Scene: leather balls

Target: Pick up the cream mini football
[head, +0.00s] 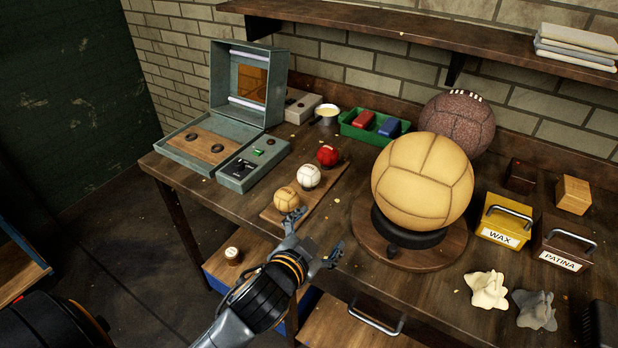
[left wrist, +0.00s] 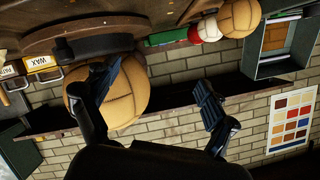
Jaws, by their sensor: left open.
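The cream mini football (head: 308,177) sits on a small wooden board (head: 270,214) on the workbench, between a tan mini ball (head: 285,199) and a red mini ball (head: 327,155). It also shows in the left wrist view (left wrist: 209,28), partly overlapped by the tan ball (left wrist: 240,18). My left gripper (head: 314,238) is open and empty, near the bench's front edge. It is in front of the board and nearer the camera than the tan ball. Its two spread fingers also show in the left wrist view (left wrist: 155,88), apart from the mini balls. My right gripper is not in view.
A large tan ball (head: 423,182) on a round wooden stand (head: 447,252) is right of my gripper. A grey-green open case (head: 240,92) stands at the left. A green tray (head: 352,128) is behind the mini balls. A wax box (head: 503,222) is at the right.

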